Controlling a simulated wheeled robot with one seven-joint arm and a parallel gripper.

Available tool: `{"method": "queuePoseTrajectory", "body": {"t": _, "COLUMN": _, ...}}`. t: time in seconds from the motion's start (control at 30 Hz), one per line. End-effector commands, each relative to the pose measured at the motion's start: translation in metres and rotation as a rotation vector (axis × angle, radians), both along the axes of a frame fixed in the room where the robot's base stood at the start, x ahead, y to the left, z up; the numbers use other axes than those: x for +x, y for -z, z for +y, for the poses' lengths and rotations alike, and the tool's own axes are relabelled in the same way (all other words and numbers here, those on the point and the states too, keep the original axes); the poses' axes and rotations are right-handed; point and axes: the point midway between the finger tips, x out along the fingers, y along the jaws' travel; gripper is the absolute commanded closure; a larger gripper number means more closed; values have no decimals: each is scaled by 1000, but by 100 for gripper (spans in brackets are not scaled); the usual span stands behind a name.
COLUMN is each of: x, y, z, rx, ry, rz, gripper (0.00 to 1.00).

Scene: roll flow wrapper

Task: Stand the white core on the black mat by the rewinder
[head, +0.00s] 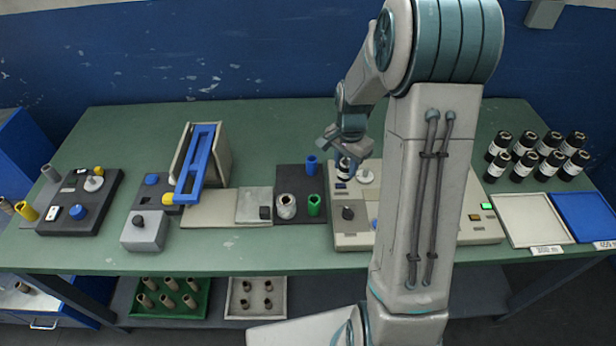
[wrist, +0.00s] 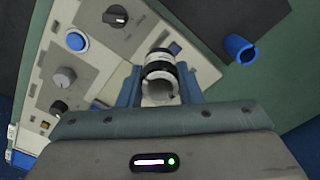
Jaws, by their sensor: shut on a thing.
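My gripper (head: 343,158) is over the back left of the beige rewinder (head: 435,232). The black mat (head: 290,180) lies just left of the rewinder. A blue core (head: 311,165), a green core (head: 314,205) and a pale grey roll (head: 287,207) stand on it.
A pale disc (head: 365,177) sits right of the held core. A blue-armed stand (head: 200,160) and a grey block (head: 254,204) are left of the mat. Several black jars (head: 523,143) and two trays (head: 533,220) fill the right end. The mat's back left is bare.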

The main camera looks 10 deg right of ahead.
Motion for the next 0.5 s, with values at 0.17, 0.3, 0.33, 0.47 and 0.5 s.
{"method": "queuePoseTrajectory", "body": {"t": 0.17, "x": 23, "y": 24, "z": 38, "rx": 2, "ry": -8, "rz": 4, "gripper": 90}}
{"method": "queuePoseTrajectory", "body": {"t": 0.3, "x": 37, "y": 39, "z": 58, "rx": 0, "ry": -4, "rz": 1, "gripper": 90}}
{"method": "queuePoseTrajectory", "body": {"t": 0.33, "x": 40, "y": 42, "z": 61, "rx": 0, "ry": -3, "rz": 1, "gripper": 90}}
{"method": "queuePoseTrajectory", "body": {"t": 0.47, "x": 46, "y": 49, "z": 70, "rx": 0, "ry": 0, "rz": 0, "gripper": 90}}
{"method": "queuePoseTrajectory", "body": {"t": 0.5, "x": 47, "y": 50, "z": 71, "rx": 1, "ry": 2, "rz": -1, "gripper": 90}}
